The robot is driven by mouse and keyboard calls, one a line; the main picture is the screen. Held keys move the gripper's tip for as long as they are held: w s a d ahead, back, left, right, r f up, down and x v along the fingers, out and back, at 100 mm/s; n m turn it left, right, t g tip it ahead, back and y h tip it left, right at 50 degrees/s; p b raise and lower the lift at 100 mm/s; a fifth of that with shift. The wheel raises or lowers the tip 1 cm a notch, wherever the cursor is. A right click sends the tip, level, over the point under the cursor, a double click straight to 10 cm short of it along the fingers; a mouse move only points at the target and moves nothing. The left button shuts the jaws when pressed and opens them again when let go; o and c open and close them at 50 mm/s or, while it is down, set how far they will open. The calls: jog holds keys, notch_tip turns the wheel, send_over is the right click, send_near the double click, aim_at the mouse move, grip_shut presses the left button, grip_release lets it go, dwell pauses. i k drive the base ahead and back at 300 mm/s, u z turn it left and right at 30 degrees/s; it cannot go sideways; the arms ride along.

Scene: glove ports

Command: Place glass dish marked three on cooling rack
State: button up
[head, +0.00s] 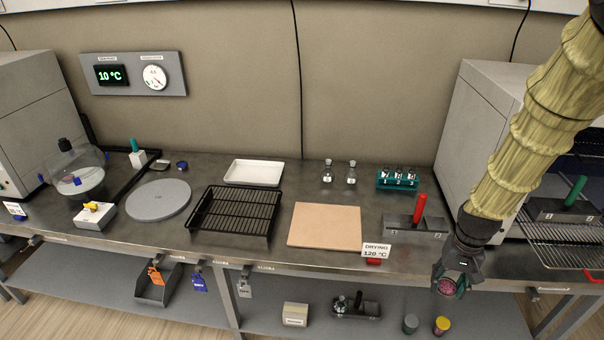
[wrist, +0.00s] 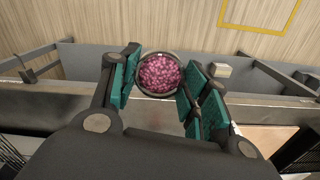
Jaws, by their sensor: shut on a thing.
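My gripper (head: 455,280) is shut on a small round glass dish (head: 448,287) filled with pink-purple beads. It holds the dish in front of the bench's front edge, at the right. In the wrist view the dish (wrist: 159,76) sits between the teal finger pads of my gripper (wrist: 160,82). I cannot read a mark on it. The black wire cooling rack (head: 236,212) stands on the bench, left of centre, well to the left of my gripper. The top of the rack looks empty.
A tan board (head: 325,225) lies between the rack and my gripper. A drying sign (head: 376,250) and a grey holder with a red handle (head: 416,227) stand nearer me. A grey disc (head: 158,199) and white tray (head: 254,172) flank the rack. An open oven shelf (head: 565,240) is at right.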

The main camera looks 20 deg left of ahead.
aim_at(236, 206)
jog(key=u, duration=1.3)
jog(key=i, duration=0.9)
jog(key=u, duration=0.25)
